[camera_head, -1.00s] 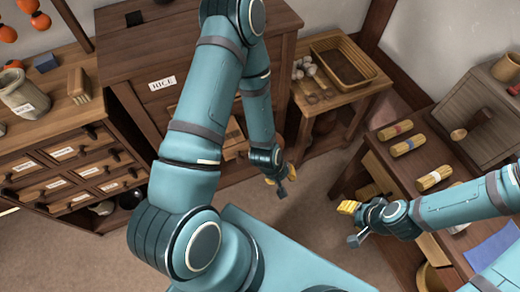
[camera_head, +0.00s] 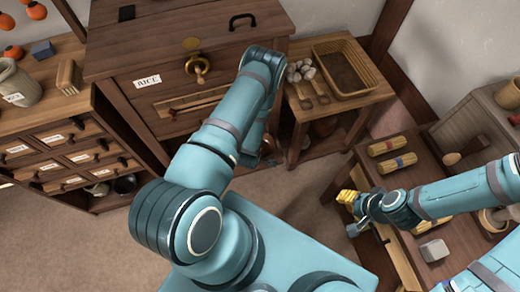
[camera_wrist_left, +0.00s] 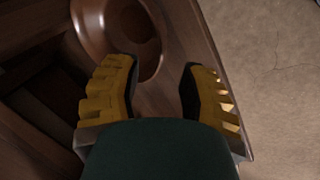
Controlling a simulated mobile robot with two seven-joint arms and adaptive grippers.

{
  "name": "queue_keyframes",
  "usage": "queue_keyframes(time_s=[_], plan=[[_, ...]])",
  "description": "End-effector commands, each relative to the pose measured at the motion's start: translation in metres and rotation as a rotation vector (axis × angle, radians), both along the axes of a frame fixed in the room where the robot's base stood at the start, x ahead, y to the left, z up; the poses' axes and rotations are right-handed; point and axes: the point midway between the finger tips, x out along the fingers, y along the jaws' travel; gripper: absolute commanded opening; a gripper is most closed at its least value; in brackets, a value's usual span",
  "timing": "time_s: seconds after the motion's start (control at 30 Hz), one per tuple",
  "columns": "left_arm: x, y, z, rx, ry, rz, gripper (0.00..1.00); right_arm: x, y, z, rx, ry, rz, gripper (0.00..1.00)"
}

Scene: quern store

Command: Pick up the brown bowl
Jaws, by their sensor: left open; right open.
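A brown round hollow thing that looks like the brown bowl (camera_wrist_left: 148,66) shows in the left wrist view, just beyond and between my left fingers. My right gripper (camera_head: 350,213) is open and empty beside the right-hand table.
The right-hand table (camera_head: 412,172) holds several tied bundles (camera_head: 391,146). Open floor (camera_head: 290,205) lies between.

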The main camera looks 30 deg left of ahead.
Motion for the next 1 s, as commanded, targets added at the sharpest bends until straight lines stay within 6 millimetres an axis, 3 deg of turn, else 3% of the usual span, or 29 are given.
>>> queue_keyframes(time_s=[0.27,0.6,0.93,1.0], plan=[[0.008,0.003,-0.02,0.0,0.0,-0.002,0.41,0.002,0.0,-0.007,0.0,-0.004,-0.001,0.47],[0.023,0.011,-0.061,0.0,0.0,-0.002,0.41,0.004,-0.001,-0.022,-0.002,-0.01,-0.003,0.47],[0.025,0.012,-0.063,-0.001,0.0,-0.001,0.4,0.005,-0.001,-0.022,-0.003,-0.011,-0.003,0.47],[0.025,0.012,-0.063,-0.001,0.0,-0.001,0.16,0.005,-0.001,-0.022,-0.003,-0.011,-0.003,0.47]])
